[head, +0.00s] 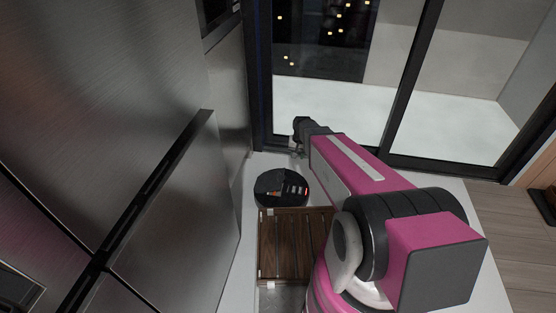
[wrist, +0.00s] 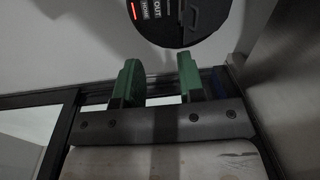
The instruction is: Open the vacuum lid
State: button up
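The vacuum (head: 281,188) is a round, dark robot vacuum on the pale floor, with a small red light and a few marks on its top. It also shows at the top of the wrist view (wrist: 172,14), partly cut off by the frame, with white lettering and a dark piece at its right. I cannot see a raised lid. My gripper (wrist: 160,82) has two green fingers spread apart with nothing between them, short of the vacuum's edge in the picture. In the head view my arm hides most of the gripper, at the arm's far end.
A brown wooden slatted mat (head: 290,245) lies just in front of the vacuum. A tall brushed-metal cabinet (head: 170,215) stands close on the left. A black-framed glass door (head: 345,110) is behind.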

jog(key=w+a+f+m, duration=0.1)
jog(key=w+a+f, duration=0.6)
jog(key=w+f, duration=0.4)
jog(key=shift+y, duration=0.4)
jog(key=f, duration=0.4)
jog(key=a+f, duration=0.1)
jog(key=f, duration=0.3)
jog(key=s+f, duration=0.1)
jog(key=f, duration=0.2)
jog(key=shift+a+f, duration=0.25)
jog(key=shift+f, duration=0.15)
grip_shut()
